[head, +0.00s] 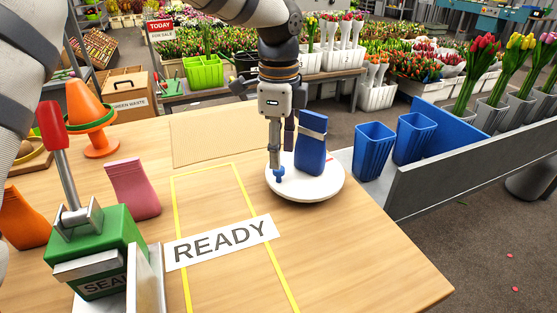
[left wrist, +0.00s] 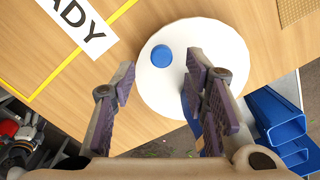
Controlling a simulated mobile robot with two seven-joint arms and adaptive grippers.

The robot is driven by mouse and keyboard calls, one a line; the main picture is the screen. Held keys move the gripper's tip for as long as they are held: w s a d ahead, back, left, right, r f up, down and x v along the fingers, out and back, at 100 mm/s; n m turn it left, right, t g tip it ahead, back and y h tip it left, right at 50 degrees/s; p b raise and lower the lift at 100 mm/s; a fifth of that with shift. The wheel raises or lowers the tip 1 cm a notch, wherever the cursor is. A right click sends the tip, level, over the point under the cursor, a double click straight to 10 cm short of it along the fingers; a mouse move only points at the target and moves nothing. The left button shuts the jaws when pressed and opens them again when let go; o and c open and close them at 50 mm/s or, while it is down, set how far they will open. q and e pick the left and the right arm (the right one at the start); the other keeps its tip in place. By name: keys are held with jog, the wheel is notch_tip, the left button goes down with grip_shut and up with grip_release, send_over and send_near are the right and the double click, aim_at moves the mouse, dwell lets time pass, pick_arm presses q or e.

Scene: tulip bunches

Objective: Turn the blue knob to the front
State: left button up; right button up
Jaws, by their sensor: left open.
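The small round blue knob (head: 280,175) stands on a white round turntable (head: 318,190), near its left side in the head view. A blue pouch with a pale band (head: 310,150) stands upright on the same turntable, behind and right of the knob. My left gripper (head: 281,158) points down over the knob, its fingers apart. In the left wrist view the knob (left wrist: 161,56) lies between and just beyond the two open fingertips (left wrist: 161,68); contact cannot be told. The pouch (left wrist: 187,104) is mostly hidden behind a finger there. My right gripper is not in view.
A READY sign (head: 222,243) and yellow tape lie left of the turntable. A green sealer with red handle (head: 95,240), a pink pouch (head: 133,188) and an orange cone (head: 95,120) stand at left. Blue bins (head: 374,150) stand right of the table.

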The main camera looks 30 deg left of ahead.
pick_arm(q)
jog(key=shift+f, duration=2)
grip_shut()
jog(key=shift+w, duration=0.1)
